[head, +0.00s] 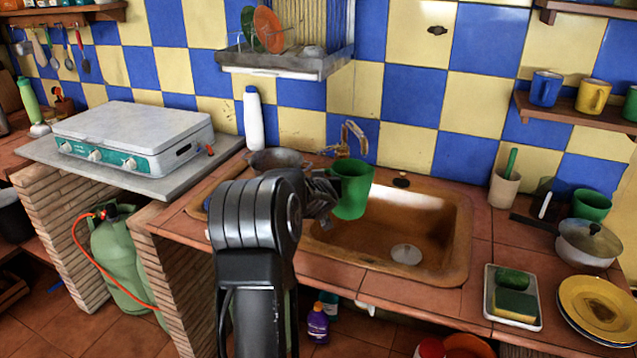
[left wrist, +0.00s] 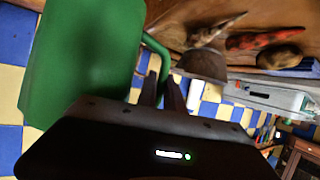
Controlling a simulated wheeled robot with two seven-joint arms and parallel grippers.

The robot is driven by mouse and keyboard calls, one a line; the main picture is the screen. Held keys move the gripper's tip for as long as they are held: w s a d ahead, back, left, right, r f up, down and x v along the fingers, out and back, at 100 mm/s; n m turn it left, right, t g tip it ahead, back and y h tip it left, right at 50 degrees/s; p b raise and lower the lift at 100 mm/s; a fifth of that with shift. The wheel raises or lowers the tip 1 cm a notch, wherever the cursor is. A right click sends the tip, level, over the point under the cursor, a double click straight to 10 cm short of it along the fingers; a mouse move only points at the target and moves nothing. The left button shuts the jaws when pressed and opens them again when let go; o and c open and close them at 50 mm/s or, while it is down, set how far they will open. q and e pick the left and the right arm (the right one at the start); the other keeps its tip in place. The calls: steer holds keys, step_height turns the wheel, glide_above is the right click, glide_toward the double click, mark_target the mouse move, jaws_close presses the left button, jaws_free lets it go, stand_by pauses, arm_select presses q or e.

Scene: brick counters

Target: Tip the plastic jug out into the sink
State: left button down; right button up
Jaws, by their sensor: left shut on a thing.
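The green plastic jug (head: 352,192) is held over the left side of the brown sink (head: 376,240) in the head view, just in front of the tap. It looks about upright, and its contents cannot be seen. My left gripper (head: 326,194) is at the jug's left side, partly hidden behind my own arm. In the left wrist view the jug (left wrist: 80,62) fills the upper left, and my left gripper's fingers (left wrist: 162,90) are shut on its handle (left wrist: 158,48). My right gripper is not in view.
The tap (head: 350,138) rises behind the sink. A grey pot (head: 275,160) stands left of the jug, and a white bottle (head: 253,118) is behind it. A tray with a sponge (head: 514,304), yellow plates (head: 597,305) and a lidded pan (head: 588,246) lie to the right.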

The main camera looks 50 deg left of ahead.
mark_target(367, 179)
arm_select(q)
steer(key=shift+r, duration=0.15)
